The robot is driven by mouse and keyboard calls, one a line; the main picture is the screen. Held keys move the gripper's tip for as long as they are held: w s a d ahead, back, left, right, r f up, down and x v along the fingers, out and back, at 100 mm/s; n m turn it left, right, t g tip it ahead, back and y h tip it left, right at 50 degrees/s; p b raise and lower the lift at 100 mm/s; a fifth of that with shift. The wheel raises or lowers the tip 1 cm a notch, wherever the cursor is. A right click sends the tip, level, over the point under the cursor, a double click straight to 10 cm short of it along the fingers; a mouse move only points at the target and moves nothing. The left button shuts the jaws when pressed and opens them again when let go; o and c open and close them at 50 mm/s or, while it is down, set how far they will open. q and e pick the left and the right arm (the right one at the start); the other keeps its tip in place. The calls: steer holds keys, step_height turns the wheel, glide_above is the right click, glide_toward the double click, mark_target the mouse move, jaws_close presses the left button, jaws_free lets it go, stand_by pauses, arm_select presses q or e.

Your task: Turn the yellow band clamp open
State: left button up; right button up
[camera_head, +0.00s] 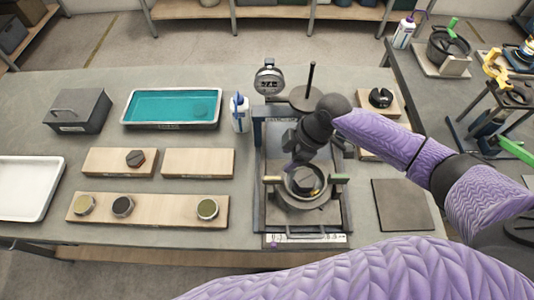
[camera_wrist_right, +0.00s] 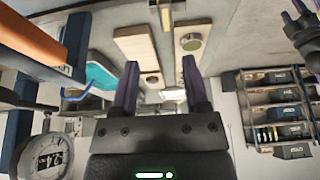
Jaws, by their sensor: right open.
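In the head view a fixture (camera_head: 262,215) stands at the middle of the bench, with a round ring (camera_head: 322,201) and a dark nut-like part with a yellowish face (camera_head: 313,192) inside it. Short pale yellow tips (camera_head: 338,179) stick out at its sides. I cannot tell whether these belong to the band clamp. A bright yellow curved piece (camera_head: 496,68) sits on a stand at the far right. My right gripper (camera_head: 289,164) hangs above the ring's back left side, apparently apart from it. In the right wrist view its fingers (camera_wrist_right: 160,88) are spread and empty. My left gripper is not seen.
A dial gauge (camera_head: 269,79) and a white and blue bottle (camera_head: 239,112) stand behind and left of the fixture. Wooden boards (camera_head: 165,208), a teal tray (camera_head: 130,122) and a grey box (camera_head: 78,110) lie to the left. A dark flat plate (camera_head: 402,204) lies to the right.

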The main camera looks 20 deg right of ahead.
mark_target(272, 178)
steer(key=x, duration=0.2)
steer(key=b+x, duration=0.1)
steer(key=s+x, duration=0.1)
steer(key=x, duration=0.1)
steer(key=shift+a+f, duration=0.2)
steer(key=shift+f, duration=0.15)
steer(key=b+x, duration=0.1)
steer(key=x, duration=0.2)
steer(key=shift+w, duration=0.1)
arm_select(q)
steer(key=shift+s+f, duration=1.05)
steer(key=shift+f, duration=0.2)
arm_select(e)
steer(key=shift+a+f, duration=0.15)
steer(key=shift+f, duration=0.2)
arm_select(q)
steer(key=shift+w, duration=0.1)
arm_select(e)
jaws_close()
